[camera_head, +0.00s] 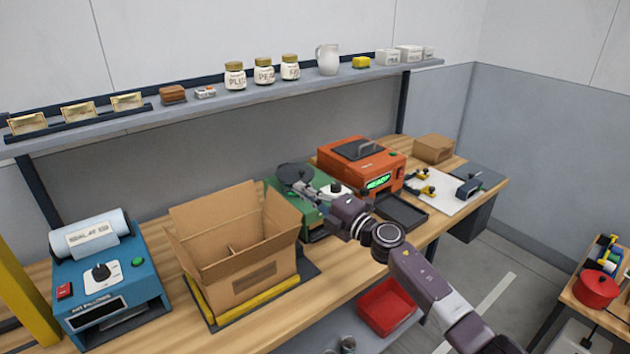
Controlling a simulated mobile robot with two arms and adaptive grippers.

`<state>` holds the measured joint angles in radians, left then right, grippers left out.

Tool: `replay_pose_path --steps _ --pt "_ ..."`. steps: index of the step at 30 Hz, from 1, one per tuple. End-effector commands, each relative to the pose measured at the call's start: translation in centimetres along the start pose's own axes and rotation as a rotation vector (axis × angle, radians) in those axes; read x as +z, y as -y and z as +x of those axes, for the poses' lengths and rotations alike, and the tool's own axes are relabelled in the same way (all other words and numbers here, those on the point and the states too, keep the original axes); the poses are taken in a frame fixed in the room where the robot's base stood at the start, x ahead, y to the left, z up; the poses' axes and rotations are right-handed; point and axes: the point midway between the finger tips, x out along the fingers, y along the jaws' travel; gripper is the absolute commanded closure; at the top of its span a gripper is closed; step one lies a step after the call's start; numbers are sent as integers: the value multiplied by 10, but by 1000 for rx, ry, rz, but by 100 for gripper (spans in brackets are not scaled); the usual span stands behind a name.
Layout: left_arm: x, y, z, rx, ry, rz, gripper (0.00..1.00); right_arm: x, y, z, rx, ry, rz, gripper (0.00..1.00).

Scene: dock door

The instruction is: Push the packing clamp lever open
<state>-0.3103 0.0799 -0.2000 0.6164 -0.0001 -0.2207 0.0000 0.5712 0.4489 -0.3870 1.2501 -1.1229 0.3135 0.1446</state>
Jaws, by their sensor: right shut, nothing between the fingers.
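My right arm reaches in from the lower right. My right gripper (305,190) is shut and empty, in front of the green machine (285,197) with a dark round top (296,173), and hides part of it. I cannot tell whether it touches the machine. A white board (446,199) at the right end of the bench carries small yellow-and-black clamp-like parts (421,184). I cannot tell for certain which part is the packing clamp lever, or how it is set. My left gripper is not in view.
An open cardboard box (240,275) stands left of the gripper on a yellow-edged base. A blue machine (105,285) is at the left. An orange machine (360,158) and a black tray (403,211) are near the arm. A shelf (215,108) with jars runs above.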

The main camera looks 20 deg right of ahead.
Motion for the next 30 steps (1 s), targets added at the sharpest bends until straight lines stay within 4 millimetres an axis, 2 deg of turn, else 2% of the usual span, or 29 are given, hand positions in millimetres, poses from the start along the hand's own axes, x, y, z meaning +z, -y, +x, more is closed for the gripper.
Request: replay_pose_path --steps 1,6,12,19,25,30 --pt "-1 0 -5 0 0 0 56 0 -9 -7 -2 -2 -6 100" --pt "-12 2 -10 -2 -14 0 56 2 -28 -24 -1 -1 -4 100" --pt "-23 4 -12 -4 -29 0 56 2 -38 -34 0 0 0 100" --pt "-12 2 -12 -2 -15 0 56 2 -40 -36 -1 -1 2 100" --pt "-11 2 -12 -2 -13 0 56 1 -39 -36 2 1 6 100" --pt "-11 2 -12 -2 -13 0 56 -12 -35 -45 57 71 124 100"
